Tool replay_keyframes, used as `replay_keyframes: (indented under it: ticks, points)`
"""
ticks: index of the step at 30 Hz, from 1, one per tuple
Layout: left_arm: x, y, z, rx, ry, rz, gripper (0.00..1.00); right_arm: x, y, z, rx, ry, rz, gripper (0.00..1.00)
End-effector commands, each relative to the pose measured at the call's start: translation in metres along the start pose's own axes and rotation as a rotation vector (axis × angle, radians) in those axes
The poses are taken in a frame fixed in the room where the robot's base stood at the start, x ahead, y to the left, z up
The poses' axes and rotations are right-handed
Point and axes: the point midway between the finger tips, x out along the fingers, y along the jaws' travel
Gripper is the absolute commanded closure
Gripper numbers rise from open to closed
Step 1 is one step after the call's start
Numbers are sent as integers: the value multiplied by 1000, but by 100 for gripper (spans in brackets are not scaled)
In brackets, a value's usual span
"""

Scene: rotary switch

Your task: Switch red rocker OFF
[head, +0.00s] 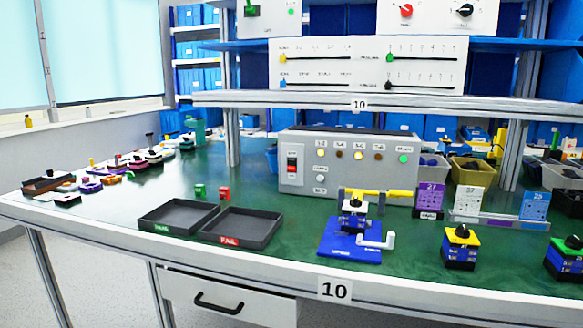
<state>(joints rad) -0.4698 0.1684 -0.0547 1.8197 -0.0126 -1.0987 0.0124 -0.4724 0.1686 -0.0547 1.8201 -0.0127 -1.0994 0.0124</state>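A red rocker switch (292,165) sits in a dark frame at the left end of the front panel of a grey control box (340,188) on the green bench. The rocker is small in the head view, with red in the middle and a pale part below. I cannot tell its position for sure. Right of it are several small round lamps, some yellow, and a lit green one (403,158) at the right end. Neither of my grippers is in view.
Two black trays, PASS (180,214) and FAIL (241,228), lie in front of the box. A blue fixture (350,240) with a rotary switch and white crank stands front centre. Cards and rotary switches stand at right. A shelf (350,99) hangs above.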

Motion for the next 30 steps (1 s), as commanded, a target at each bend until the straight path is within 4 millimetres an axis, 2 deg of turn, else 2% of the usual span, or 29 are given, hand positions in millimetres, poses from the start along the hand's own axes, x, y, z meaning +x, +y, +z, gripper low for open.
replay_keyframes:
  ticks: [7, 17, 30]
  points:
    - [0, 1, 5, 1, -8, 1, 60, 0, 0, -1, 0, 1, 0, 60]
    - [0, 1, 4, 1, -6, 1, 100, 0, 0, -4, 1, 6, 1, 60]
    - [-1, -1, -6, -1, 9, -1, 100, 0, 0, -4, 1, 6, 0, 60]
